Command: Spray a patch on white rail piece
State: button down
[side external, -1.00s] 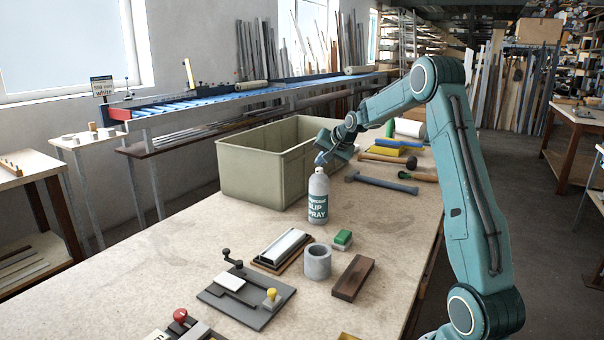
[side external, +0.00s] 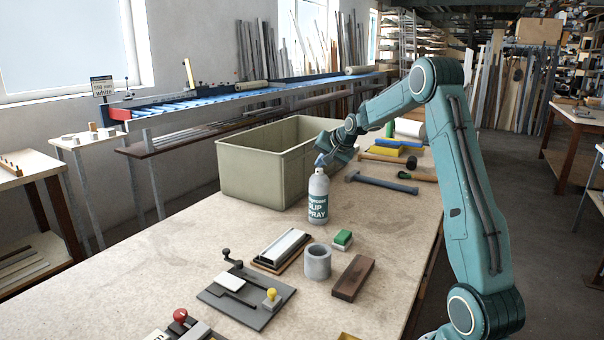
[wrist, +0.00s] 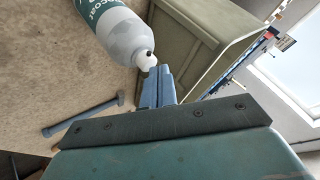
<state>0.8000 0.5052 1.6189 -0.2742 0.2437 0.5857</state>
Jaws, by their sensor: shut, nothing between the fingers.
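The white and grey spray bottle (side external: 318,203), with a teal label reading "SLIP SPRAY", stands upright on the workbench. My gripper (side external: 321,161) is at the bottle's top, with its fingers shut and empty. In the wrist view my blue fingertips (wrist: 158,74) are together right beside the bottle's white nozzle (wrist: 147,61); I cannot tell whether they touch it. The bottle (wrist: 110,28) is at the top left there. A long white piece (side external: 283,244), seemingly the rail piece, lies on a dark-edged base nearer the camera. The wrist view does not show it.
A green-grey crate (side external: 262,172) stands behind the bottle. A blue-handled hammer (side external: 382,183) lies right of it.

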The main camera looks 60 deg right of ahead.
dwell(0.6)
jog(key=shift+r, duration=0.35)
jog(key=shift+r, duration=3)
jog(key=shift+a, duration=0.1)
